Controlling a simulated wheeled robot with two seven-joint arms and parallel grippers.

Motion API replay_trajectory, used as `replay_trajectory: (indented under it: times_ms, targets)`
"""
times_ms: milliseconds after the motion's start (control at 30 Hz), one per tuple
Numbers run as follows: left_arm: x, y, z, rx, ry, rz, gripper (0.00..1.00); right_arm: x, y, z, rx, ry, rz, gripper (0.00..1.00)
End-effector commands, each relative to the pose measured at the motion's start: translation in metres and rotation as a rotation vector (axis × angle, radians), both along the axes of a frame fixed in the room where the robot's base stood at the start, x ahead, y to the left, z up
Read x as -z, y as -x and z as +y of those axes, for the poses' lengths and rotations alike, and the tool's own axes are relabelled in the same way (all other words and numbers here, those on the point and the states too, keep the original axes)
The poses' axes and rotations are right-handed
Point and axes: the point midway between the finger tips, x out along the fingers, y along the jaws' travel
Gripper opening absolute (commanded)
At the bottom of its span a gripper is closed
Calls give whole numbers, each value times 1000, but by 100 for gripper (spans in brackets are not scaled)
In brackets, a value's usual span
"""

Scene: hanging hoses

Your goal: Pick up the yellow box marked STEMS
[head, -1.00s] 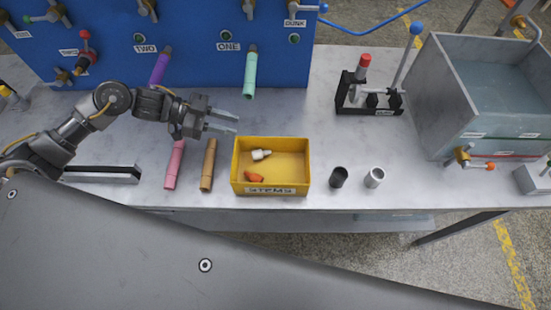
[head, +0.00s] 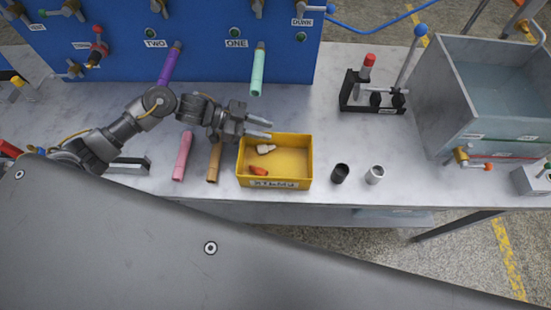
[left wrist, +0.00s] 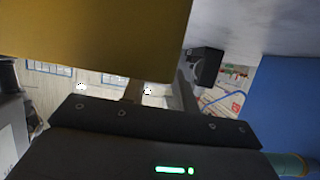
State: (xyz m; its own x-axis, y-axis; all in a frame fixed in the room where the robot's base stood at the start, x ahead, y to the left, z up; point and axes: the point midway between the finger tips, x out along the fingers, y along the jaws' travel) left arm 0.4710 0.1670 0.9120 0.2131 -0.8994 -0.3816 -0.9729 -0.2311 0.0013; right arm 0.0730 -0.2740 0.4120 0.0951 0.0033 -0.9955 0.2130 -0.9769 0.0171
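The yellow box (head: 304,182) marked STEMS sits on the grey bench in the head view, its label facing the front edge. Inside it lie a small white fitting (head: 265,149) and an orange piece (head: 258,170). My left gripper (head: 260,128) is open and empty, at the box's back rim toward the left. Its fingers point right, with a gap between them. I cannot tell whether the nearer finger touches the rim. In the left wrist view, a yellow wall of the box (left wrist: 95,40) fills the upper left, close to the camera. My right gripper is not in view.
A pink hose (head: 183,156) and a tan hose (head: 214,161) lie left of the box. A black cup (head: 340,173) and a white cup (head: 374,175) stand right of it. A mint hose (head: 258,72) hangs behind. A grey tank (head: 440,95) stands at right.

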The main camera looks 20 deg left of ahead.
Motion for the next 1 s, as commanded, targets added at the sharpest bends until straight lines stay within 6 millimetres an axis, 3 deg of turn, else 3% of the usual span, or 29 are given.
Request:
replay_trajectory:
  times_ms: [133,433,667,1000]
  targets:
    - [5,-4,-16,1,1,1,29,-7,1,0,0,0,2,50]
    - [9,-5,-20,0,-1,-1,29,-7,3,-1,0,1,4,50]
    - [9,-5,-20,0,-1,-1,0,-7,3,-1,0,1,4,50]
    - [8,-4,-20,0,-1,-1,0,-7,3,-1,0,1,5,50]
